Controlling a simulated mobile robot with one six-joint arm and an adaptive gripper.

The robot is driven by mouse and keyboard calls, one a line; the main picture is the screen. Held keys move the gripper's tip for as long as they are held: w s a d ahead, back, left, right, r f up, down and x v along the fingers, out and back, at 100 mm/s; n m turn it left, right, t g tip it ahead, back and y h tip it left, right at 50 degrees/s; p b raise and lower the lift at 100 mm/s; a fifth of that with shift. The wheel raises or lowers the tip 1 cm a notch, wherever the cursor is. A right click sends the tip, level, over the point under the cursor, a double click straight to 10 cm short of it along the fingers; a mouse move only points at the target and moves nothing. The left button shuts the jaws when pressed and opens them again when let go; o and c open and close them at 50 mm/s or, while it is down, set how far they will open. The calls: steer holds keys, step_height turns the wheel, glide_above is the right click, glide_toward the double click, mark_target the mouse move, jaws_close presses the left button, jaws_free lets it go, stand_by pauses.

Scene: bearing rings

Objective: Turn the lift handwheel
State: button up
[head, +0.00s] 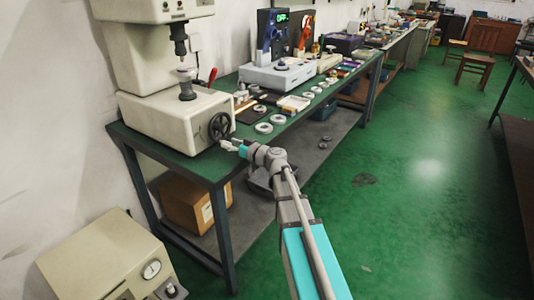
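The lift handwheel (220,126) is a dark spoked wheel on the right side of the cream testing machine's base (170,118). The machine stands on the near end of the green bench. My gripper (227,145) is just below and in front of the wheel, with its fingers pointing left toward the machine. Its fingers look slightly apart, but they are too small to tell for certain. Whether it touches the wheel's rim cannot be told. Above the base, a spindle (180,42) points down at a small round platform (186,88).
Several bearing rings (264,128) lie on the green bench top (200,172) right of the wheel. A grey instrument (278,76) stands further back. A cardboard box (196,203) sits on the lower shelf. Another cream machine (105,265) is at the lower left. The green floor at right is open.

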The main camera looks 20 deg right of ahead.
steer(key=n, duration=0.1)
steer(key=w+d+n, duration=0.1)
steer(key=n, duration=0.2)
steer(key=shift+w+d+r+n, duration=0.15)
steer(key=shift+d+n, duration=0.15)
steer(key=shift+d, duration=0.05)
steer(key=v, duration=1.4)
steer(key=shift+a+r, duration=0.15)
steer(key=m, duration=0.1)
steer(key=s+a+m+h, duration=0.1)
steer(key=m, duration=0.1)
steer(key=shift+s+a+t, duration=0.1)
steer(key=shift+a+t, duration=0.1)
steer(key=shift+t, duration=0.1)
steer(key=shift+x, duration=6.9)
steer(key=shift+f, duration=0.25)
jaws_close()
